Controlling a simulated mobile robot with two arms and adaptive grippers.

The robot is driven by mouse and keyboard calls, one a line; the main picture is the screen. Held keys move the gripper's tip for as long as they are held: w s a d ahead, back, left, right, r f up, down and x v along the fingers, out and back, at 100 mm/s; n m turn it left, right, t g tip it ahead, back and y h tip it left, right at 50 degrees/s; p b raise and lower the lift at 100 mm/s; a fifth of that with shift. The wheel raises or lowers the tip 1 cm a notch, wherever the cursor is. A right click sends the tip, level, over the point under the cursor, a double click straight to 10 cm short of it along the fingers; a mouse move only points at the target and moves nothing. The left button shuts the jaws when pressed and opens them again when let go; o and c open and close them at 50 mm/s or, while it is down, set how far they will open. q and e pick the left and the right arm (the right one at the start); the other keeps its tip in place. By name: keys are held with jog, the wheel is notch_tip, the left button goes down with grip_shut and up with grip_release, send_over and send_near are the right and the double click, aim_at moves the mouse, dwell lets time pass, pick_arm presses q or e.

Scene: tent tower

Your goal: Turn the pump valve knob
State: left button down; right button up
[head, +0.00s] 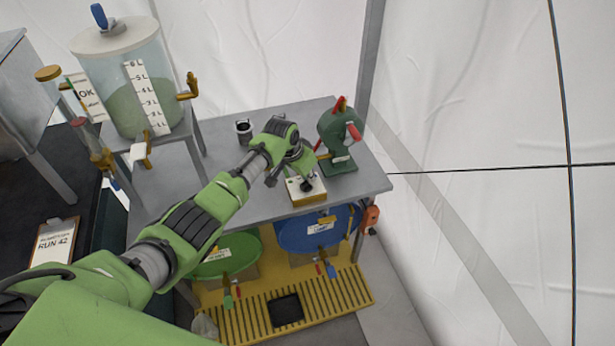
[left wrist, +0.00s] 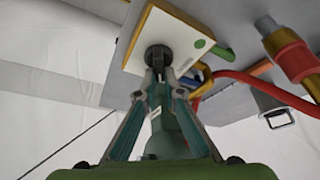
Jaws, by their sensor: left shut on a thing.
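The valve box (head: 308,194) has a white top and yellow sides and sits near the front edge of the grey table. A dark round knob (head: 307,184) stands on its top. The knob shows larger in the left wrist view (left wrist: 158,56), on the white face of the box (left wrist: 190,42). My left gripper (head: 304,178) comes down over the box from the left. In the wrist view its two fingers (left wrist: 160,82) converge and are shut on the knob. A green pump (head: 340,128) with red parts stands just right of the box. My right gripper is not in view.
A clear tank (head: 118,75) with green liquid and brass taps stands on a frame at left. A small dark cup (head: 244,132) is on the table (head: 255,209). Green (head: 228,256) and blue (head: 310,235) barrels sit below, by a yellow grate (head: 345,292). White tent walls close the right.

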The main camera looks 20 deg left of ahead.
pick_arm(q)
jog(key=shift+s+f+m+g+h+b, duration=0.1)
jog(key=shift+m+g+h+b, duration=0.3)
jog(key=shift+m, duration=0.7)
jog(key=c, duration=2.2)
grip_release()
jog(key=shift+o, duration=0.2)
jog(key=shift+s+a+r, duration=0.1)
jog(key=shift+r, duration=0.6)
jog(key=v, duration=1)
jog(key=shift+s+r, duration=0.25)
jog(key=shift+s, duration=0.05)
jog(key=shift+a, duration=0.1)
